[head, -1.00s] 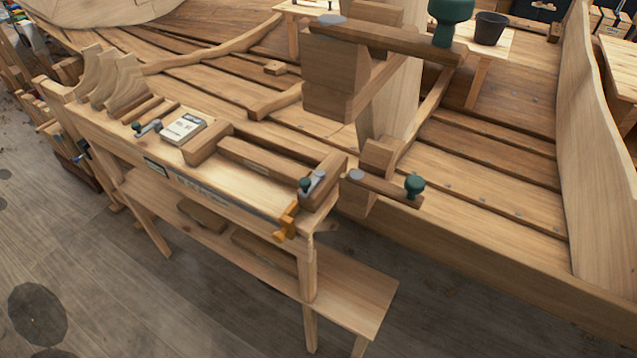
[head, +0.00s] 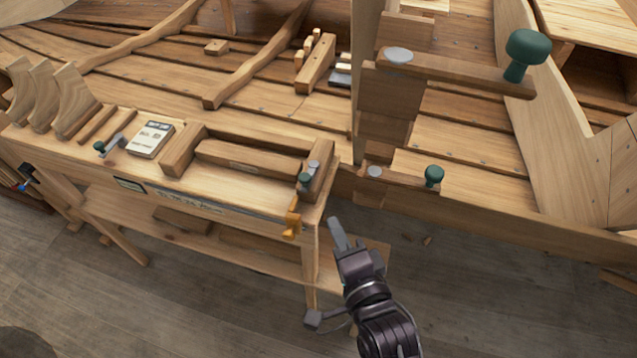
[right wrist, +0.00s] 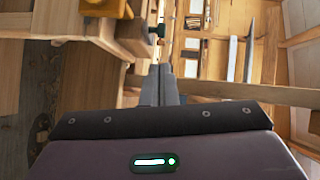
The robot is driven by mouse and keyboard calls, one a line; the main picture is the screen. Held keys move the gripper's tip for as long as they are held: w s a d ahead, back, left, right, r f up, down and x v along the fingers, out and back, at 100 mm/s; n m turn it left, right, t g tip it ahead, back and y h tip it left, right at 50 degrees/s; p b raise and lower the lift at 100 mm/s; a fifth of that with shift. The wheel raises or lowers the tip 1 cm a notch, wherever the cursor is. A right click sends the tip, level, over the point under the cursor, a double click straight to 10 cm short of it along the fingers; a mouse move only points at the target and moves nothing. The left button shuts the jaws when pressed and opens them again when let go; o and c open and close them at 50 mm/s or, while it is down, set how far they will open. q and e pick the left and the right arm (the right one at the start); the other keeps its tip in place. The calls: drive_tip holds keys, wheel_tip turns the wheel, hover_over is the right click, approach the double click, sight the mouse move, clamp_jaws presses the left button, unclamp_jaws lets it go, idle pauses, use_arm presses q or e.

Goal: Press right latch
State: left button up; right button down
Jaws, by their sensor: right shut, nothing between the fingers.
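The right latch (head: 308,176), a small grey lever with a dark green knob, sits at the right end of the workbench (head: 235,185). A similar left latch (head: 108,146) sits near the bench's left part. My right gripper (head: 336,232) is shut and empty, in front of the bench's right end, lower in the picture than the right latch and apart from it. In the right wrist view its closed grey fingers (right wrist: 160,85) point ahead. A green knob (right wrist: 160,30) shows beyond them; I cannot tell which one it is. My left gripper is out of view.
An orange clamp (head: 293,218) hangs at the bench's front right corner, close to my right gripper. A wooden arm with a green knob (head: 433,175) sticks out right of the bench, and a larger one (head: 460,72) stands above it. Open floor (head: 480,300) lies at lower right.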

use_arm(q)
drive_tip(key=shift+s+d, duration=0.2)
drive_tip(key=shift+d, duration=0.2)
use_arm(e)
drive_tip(key=shift+d+r, duration=0.1)
drive_tip(key=shift+r, duration=0.05)
drive_tip(key=b, duration=0.3)
approach(309, 172)
drive_tip(key=w+r, duration=0.2)
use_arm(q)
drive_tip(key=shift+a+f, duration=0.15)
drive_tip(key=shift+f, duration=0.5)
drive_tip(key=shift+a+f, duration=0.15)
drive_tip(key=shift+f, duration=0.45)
use_arm(e)
drive_tip(key=shift+w+a+f, duration=0.2)
drive_tip(key=shift+w+a, duration=0.05)
drive_tip(key=shift+a, duration=0.2)
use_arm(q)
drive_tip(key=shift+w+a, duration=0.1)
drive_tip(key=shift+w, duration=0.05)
